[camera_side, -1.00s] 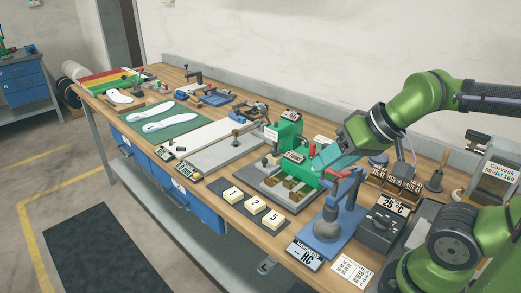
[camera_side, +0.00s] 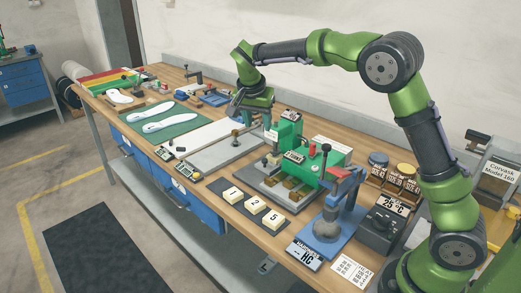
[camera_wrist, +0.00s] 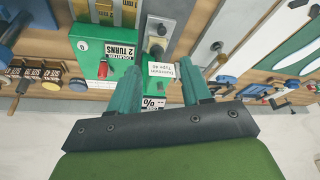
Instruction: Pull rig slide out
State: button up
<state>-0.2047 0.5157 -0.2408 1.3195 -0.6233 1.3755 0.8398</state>
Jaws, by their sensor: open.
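I cannot tell for sure which part is the rig slide. My gripper (camera_side: 238,112) hangs above the back of the bench, behind the grey plate and left of the green box. In the wrist view my teal fingers (camera_wrist: 160,76) are apart with nothing held. Between them show a white label (camera_wrist: 161,70) and a grey fixture with a round knob (camera_wrist: 156,44).
A larger green machine (camera_side: 322,169) with a red knob and brass blocks stands to the right. In front of it are numbered blocks (camera_side: 254,207) and a blue press (camera_side: 326,228). A white board (camera_side: 200,136) and a green mat with insoles (camera_side: 183,123) lie to the left.

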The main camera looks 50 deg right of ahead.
aim_at(264, 160)
jog(key=x, duration=1.7)
jog(key=shift+w+d+f, duration=0.2)
jog(key=shift+w+d, duration=0.15)
jog(key=shift+w, duration=0.05)
jog(key=shift+c, duration=0.5)
grip_shut()
jog(key=shift+a, duration=0.15)
